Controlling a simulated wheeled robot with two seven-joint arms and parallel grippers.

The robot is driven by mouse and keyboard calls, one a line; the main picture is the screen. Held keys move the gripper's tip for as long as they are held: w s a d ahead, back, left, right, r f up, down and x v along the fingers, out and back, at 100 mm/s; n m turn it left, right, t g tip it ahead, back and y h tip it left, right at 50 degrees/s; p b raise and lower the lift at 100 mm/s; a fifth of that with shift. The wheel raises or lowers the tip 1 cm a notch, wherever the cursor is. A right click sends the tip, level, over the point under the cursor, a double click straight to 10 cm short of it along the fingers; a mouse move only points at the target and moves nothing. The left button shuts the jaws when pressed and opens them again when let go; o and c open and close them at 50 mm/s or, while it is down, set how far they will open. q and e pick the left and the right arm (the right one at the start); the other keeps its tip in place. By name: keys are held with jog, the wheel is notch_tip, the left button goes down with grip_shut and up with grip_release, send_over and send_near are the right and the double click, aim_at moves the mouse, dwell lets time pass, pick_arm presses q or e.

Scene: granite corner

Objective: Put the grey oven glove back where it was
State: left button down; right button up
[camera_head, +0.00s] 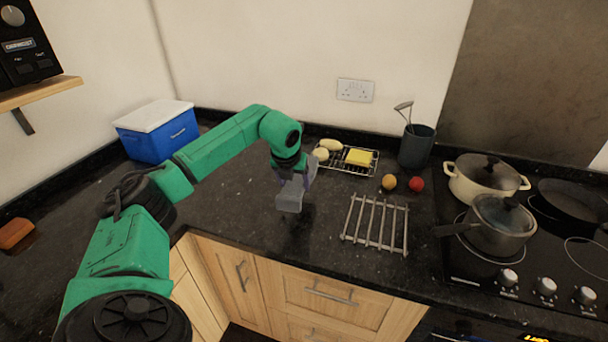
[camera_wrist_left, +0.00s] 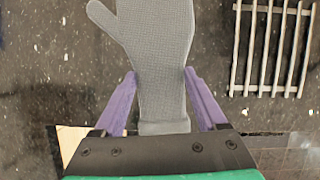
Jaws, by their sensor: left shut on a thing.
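The grey oven glove (camera_wrist_left: 155,50) shows in the left wrist view with its thumb to the left and its cuff toward my gripper. My left gripper (camera_wrist_left: 160,80) is shut on the glove, with one purple finger on each side near the cuff. In the head view the glove (camera_head: 291,195) hangs below my left gripper (camera_head: 293,178) over the dark granite worktop near its front edge. I cannot tell whether the glove touches the worktop. My right gripper is not in view.
A metal trivet (camera_head: 376,224) lies right of the glove. Behind are a wire rack (camera_head: 343,168) with a yellow sponge (camera_head: 359,157), and two round fruits (camera_head: 389,182). A blue cool box (camera_head: 158,132) stands back left. The hob with pots (camera_head: 497,225) is right. Worktop (camera_head: 235,205) left of the glove is clear.

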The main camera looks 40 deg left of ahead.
aim_at(290, 190)
pick_arm(q)
jog(key=shift+s+a+f, duration=0.1)
jog(key=shift+a, duration=0.05)
jog(key=f+b, duration=0.1)
jog(key=s+f+b, duration=0.1)
jog(key=f+b, duration=0.1)
jog(key=shift+s, duration=0.15)
jog(key=f+b, duration=0.1)
jog(key=f, duration=0.1)
jog(key=f+b, duration=0.3)
jog(key=f, duration=0.1)
jog(key=shift+w, duration=0.3)
jog(key=shift+s+r, duration=0.1)
jog(key=shift+r, duration=0.05)
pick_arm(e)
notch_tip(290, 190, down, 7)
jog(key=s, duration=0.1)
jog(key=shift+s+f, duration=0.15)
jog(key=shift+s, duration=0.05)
pick_arm(q)
grip_release()
